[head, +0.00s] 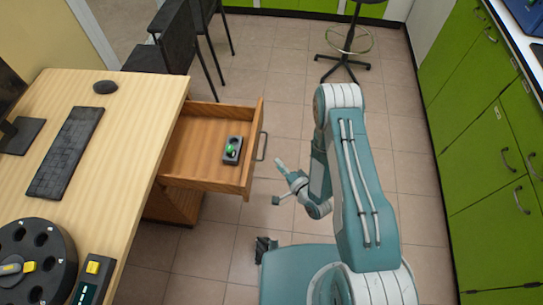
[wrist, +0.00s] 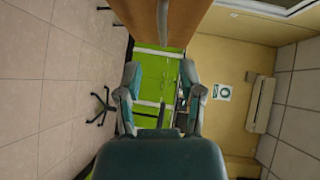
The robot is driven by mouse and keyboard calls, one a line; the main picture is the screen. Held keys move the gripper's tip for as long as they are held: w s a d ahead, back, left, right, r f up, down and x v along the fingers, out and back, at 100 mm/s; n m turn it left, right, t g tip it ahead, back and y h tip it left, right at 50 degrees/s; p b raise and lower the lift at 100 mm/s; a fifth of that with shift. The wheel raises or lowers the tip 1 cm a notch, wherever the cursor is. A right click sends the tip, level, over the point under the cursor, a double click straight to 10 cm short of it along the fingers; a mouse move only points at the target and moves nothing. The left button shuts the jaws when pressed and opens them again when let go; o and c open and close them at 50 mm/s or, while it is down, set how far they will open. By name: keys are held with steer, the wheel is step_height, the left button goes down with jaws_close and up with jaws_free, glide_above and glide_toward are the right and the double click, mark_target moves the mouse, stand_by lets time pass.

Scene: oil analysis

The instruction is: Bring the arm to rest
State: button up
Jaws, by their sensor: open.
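My teal arm (head: 365,190) stands in the right half of the head view, folded at its elbow, with the forearm hanging down on the left side. My gripper (head: 278,182) is open and empty, to the right of the pulled-out wooden drawer (head: 200,178) and apart from it. In the wrist view, the two fingers of my gripper (wrist: 160,78) are spread with nothing between them. A brown wooden surface (wrist: 158,20), probably the drawer, fills the top middle of that view.
The drawer holds a small dark holder (head: 232,157) with a green item. The desk (head: 125,125) carries a keyboard (head: 66,150), a mouse (head: 105,87) and a round black carousel (head: 35,260). Green cabinets (head: 490,130) line the right. A stool (head: 345,45) stands behind. Floor between is clear.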

steer(key=shift+v, duration=0.85)
steer(key=w+d+r+n+g+h, duration=0.1)
steer(key=w+d+r+n+h, duration=0.2)
steer(key=w+r, duration=0.5)
steer(key=w+d+r+n+g+h, duration=0.1)
steer(key=w+d+r+n+h, duration=0.2)
steer(key=r, duration=0.8)
steer(key=s+d+r+g+h, duration=0.1)
steer(key=s+d+r+h, duration=0.15)
steer(key=r, duration=0.45)
steer(key=s+d+r+h, duration=0.2)
steer(key=d+r, duration=0.2)
steer(key=r, duration=0.3)
steer(key=s+r+g, duration=0.1)
steer(key=s+r, duration=0.2)
steer(key=s, duration=0.5)
steer(key=s+r+n+g, duration=0.1)
steer(key=s+r, duration=0.3)
steer(key=s, duration=0.3)
steer(key=s+d+r+n+g, duration=0.1)
steer(key=s+r, duration=0.3)
steer(key=s, duration=0.4)
steer(key=shift+s+r+g, duration=0.25)
steer(key=shift+s+g, duration=0.05)
steer(key=shift+g, duration=0.2)
